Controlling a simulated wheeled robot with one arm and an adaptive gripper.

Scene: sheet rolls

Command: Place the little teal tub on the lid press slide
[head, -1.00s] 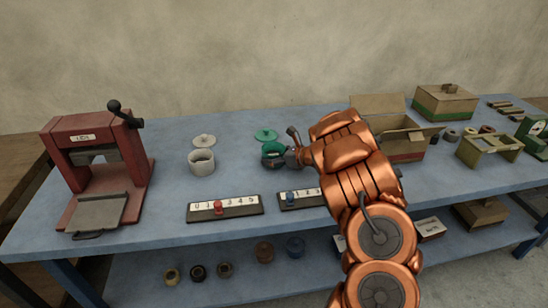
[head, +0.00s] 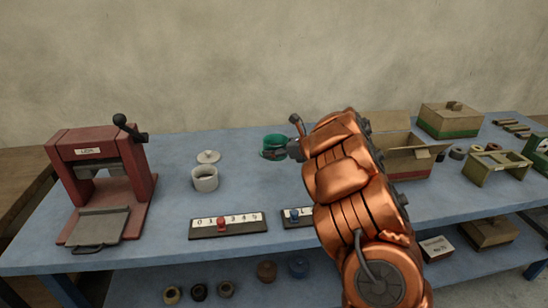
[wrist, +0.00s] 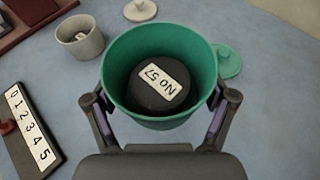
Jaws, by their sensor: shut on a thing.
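The teal tub (head: 275,142) is held in my gripper (head: 277,153), above the blue table. In the wrist view the tub (wrist: 117,75) sits between the two fingers of my gripper (wrist: 160,108). A dark round piece labelled No 57 (wrist: 160,85) lies inside the tub. The red lid press (head: 100,170) stands at the left of the table. Its grey slide (head: 98,226) sticks out at the front with a dark handle, and nothing lies on it. The teal lid (wrist: 229,62) lies on the table beyond the tub in the wrist view.
A white tub (head: 205,179) and its white lid (head: 208,157) stand between the press and my gripper. Number strips with a red peg (head: 228,225) and a blue peg (head: 297,216) lie at the front edge. Boxes (head: 448,120) stand at the right.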

